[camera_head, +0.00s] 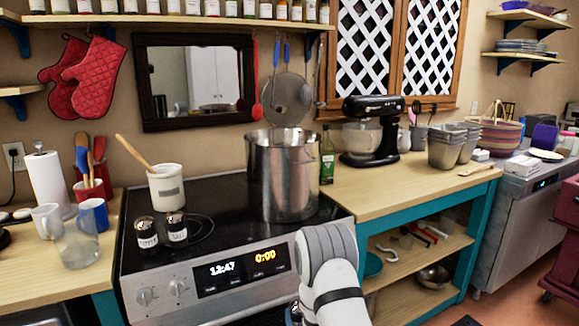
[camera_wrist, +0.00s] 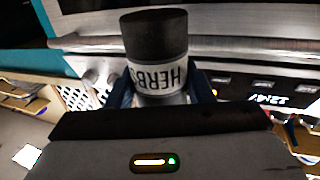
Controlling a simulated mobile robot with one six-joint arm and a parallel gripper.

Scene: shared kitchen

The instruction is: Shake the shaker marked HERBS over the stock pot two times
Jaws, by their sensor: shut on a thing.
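The HERBS shaker (camera_wrist: 155,50) is between the blue fingers of my gripper (camera_wrist: 160,92) in the wrist view, with a dark end and a white label. Its lettering appears upside down in that view. My gripper is shut on it. In the head view my arm hides the shaker and most of the gripper, low in front of the stove. The stock pot (camera_head: 275,185), tall and silver, stands on the right part of the stove top, beyond my arm. My gripper is lower than the pot and on its near side.
The PEPPER shaker (camera_head: 146,235) and SALT shaker (camera_head: 176,230) stand at the stove's left front. A white crock (camera_head: 167,188) with a wooden spoon is behind them. A green bottle (camera_head: 327,160) stands close to the pot's right. A black mixer (camera_head: 372,130) is on the right counter.

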